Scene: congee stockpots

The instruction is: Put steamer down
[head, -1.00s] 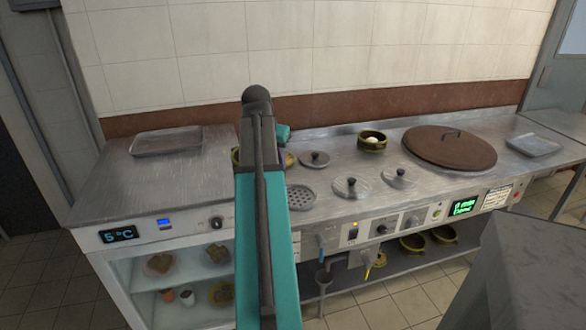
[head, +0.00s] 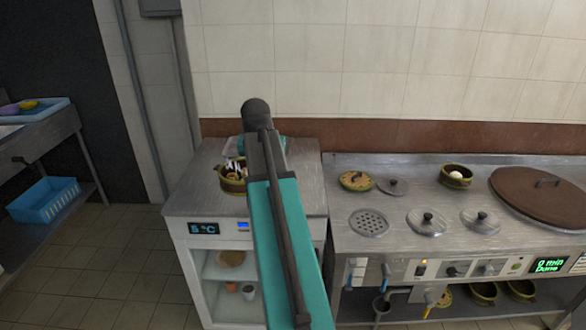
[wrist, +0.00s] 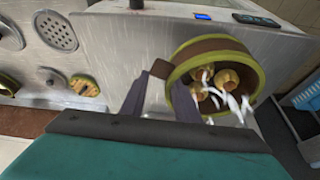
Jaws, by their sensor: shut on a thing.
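The steamer (head: 232,180) is a round olive-green and brown vessel with an open top. In the head view it shows just left of my arm, over the steel counter (head: 190,199) above the glass-fronted fridge. In the wrist view the steamer (wrist: 213,47) holds several tan, dumpling-like pieces, with white wisps over them. My gripper (wrist: 164,78) is shut on the steamer's side, at a brown handle-like part. In the head view my arm hides the gripper. I cannot tell whether the steamer's base touches the counter.
A gap separates stove and fridge counter. The counter's front left looks bare.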

